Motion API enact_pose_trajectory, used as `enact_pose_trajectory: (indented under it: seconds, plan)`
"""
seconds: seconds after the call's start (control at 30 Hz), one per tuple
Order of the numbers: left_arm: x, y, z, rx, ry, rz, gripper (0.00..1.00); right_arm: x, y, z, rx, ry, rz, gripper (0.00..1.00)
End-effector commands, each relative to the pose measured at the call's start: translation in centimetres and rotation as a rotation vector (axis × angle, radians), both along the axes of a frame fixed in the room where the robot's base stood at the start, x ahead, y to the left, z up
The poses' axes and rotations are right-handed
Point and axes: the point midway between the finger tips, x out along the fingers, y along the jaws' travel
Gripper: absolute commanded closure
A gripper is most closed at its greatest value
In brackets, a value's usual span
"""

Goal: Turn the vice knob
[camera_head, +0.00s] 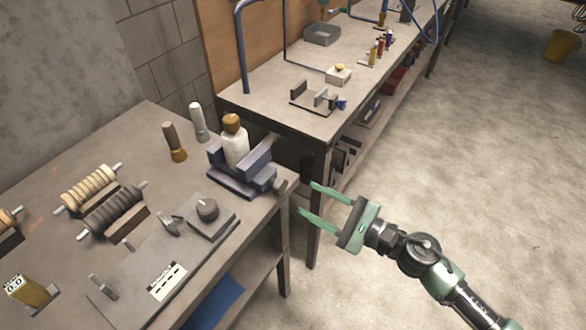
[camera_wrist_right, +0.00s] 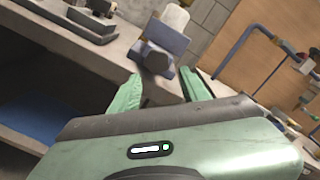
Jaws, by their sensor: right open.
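A blue-grey vice (camera_head: 228,183) stands at the right edge of the near workbench, with a white bottle with an orange-brown cap (camera_head: 234,145) at its jaws. Its dark knob (camera_head: 280,187) sticks out at the bench edge towards my right gripper (camera_head: 306,198). My right gripper is open and empty, just right of the knob and apart from it. In the right wrist view the knob (camera_wrist_right: 156,60) shows ahead, between the two green fingertips (camera_wrist_right: 160,76), with the vice (camera_wrist_right: 165,37) behind it. My left gripper is not in view.
The near workbench (camera_head: 60,145) also holds spools on rods, two upright handles and a plate with a round dial (camera_head: 207,209). A second bench (camera_head: 270,98) with small tools stands behind.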

Motion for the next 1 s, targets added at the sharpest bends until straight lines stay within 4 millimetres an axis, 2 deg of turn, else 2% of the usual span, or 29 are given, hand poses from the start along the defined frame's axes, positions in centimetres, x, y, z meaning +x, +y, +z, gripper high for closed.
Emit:
enact_pose_trajectory:
  seconds: [0.2,0.3,0.43,0.5,0.67,0.8,0.83,0.9,1.0]
  plan:
    - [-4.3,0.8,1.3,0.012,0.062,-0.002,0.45,2.1,2.7,0.4,0.004,0.0,0.001,0.54]
    - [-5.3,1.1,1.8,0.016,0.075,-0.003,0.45,3.0,4.1,0.4,0.003,0.0,0.002,0.54]
    - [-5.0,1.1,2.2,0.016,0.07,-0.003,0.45,3.9,5.2,0.2,0.003,0.002,0.0,0.54]
    - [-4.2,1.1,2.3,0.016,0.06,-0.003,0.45,4.1,5.6,0.1,0.003,0.003,0.001,0.54]
    - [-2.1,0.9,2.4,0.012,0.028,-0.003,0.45,4.3,5.9,0.0,0.001,0.002,0.002,0.54]
    - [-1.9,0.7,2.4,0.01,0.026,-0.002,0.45,4.3,5.9,-0.1,0.001,0.003,0.002,0.54]
    - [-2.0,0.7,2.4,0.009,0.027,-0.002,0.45,4.3,5.9,-0.1,0.001,0.003,0.002,0.57]
    - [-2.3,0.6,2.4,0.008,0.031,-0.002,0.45,4.3,5.9,-0.1,0.001,0.003,0.002,0.76]
    - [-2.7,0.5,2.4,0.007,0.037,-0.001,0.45,4.3,5.9,-0.1,0.001,0.003,0.002,1.0]
